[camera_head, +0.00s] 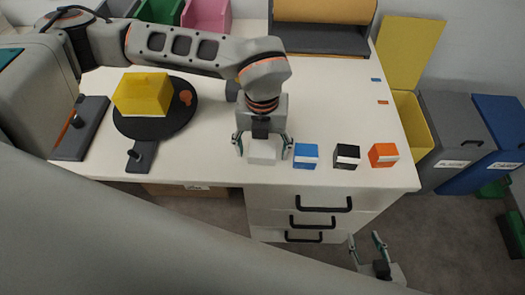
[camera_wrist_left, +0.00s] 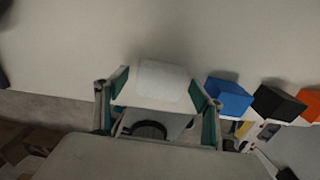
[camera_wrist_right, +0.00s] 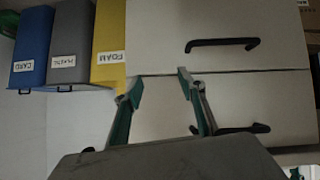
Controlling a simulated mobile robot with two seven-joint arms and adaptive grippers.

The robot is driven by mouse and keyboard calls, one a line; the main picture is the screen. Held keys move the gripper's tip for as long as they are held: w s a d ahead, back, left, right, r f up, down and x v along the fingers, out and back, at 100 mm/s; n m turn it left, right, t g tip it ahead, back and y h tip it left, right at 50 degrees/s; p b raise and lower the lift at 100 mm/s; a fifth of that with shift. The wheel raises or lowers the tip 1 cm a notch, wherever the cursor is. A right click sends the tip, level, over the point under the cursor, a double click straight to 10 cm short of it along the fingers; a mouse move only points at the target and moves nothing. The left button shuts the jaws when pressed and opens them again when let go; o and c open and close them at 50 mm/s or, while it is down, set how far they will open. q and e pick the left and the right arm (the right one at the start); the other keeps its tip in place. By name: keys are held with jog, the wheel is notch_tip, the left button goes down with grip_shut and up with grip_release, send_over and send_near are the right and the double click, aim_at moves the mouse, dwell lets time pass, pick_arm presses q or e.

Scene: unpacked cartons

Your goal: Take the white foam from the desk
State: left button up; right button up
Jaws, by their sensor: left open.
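The white foam (camera_head: 262,152) is a small white block on the desk (camera_head: 345,110), near its front edge. My left gripper (camera_head: 262,150) is open above it, with one finger on each side of the block. In the left wrist view the white foam (camera_wrist_left: 162,82) lies between the two fingertips (camera_wrist_left: 160,92); I cannot tell whether the fingers touch it. My right gripper (camera_head: 366,240) hangs low in front of the drawers, open and empty. In the right wrist view its fingertips (camera_wrist_right: 157,82) are apart with drawer fronts behind them.
Blue (camera_head: 306,155), black (camera_head: 346,156) and orange (camera_head: 383,155) blocks stand in a row right of the foam. A yellow box (camera_head: 143,93) sits on a black round plate (camera_head: 185,119). Yellow (camera_head: 409,122), grey (camera_head: 452,130) and blue (camera_head: 497,135) bins stand right of the desk.

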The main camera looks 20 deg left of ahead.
pick_arm(q)
jog(key=c, duration=0.9)
